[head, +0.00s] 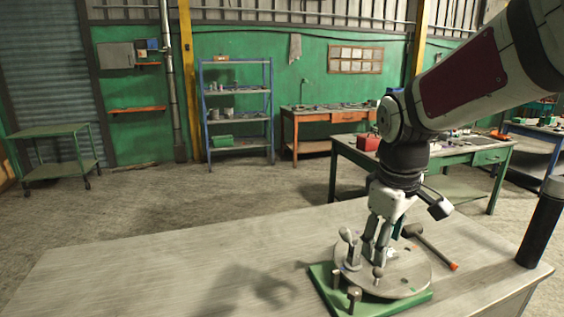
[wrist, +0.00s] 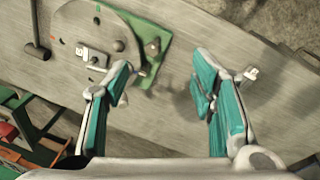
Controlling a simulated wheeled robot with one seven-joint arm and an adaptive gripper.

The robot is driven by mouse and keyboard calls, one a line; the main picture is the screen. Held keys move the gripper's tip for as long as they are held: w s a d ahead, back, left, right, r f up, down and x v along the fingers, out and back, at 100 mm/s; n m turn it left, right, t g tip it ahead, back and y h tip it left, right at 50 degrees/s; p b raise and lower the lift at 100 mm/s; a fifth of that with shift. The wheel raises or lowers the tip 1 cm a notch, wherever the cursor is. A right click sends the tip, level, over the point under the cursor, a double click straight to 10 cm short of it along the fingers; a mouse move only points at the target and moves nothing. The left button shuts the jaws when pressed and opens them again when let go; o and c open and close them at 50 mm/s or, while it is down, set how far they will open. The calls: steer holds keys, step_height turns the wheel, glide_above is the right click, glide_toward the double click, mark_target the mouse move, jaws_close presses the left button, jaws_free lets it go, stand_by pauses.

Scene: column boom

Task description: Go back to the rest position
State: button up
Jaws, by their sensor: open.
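My gripper (head: 378,243) points down over the near table at the right of the head view. A round grey plate (head: 408,277) with upright knobs and clamps sits on a green base (head: 323,280) close by my gripper. In the wrist view the round plate (wrist: 85,20) lies up and left of the fingers, with part of the green base (wrist: 150,45) beside the left finger. Whether a finger touches the fixture, I cannot tell.
A hammer-like tool (head: 432,246) with an orange end lies by the plate. A black cylinder (head: 541,225) stands at the table's right edge. The table's left side (head: 150,265) is bare. Behind are a green workbench (head: 480,157), a blue shelf rack (head: 237,115) and a green cart (head: 57,132).

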steer(key=s+r+m+t, duration=0.3)
steer(key=s+m, duration=0.4)
steer(key=s, duration=1.1)
steer(key=shift+r+m+y, duration=0.4)
steer(key=shift+r, duration=0.2)
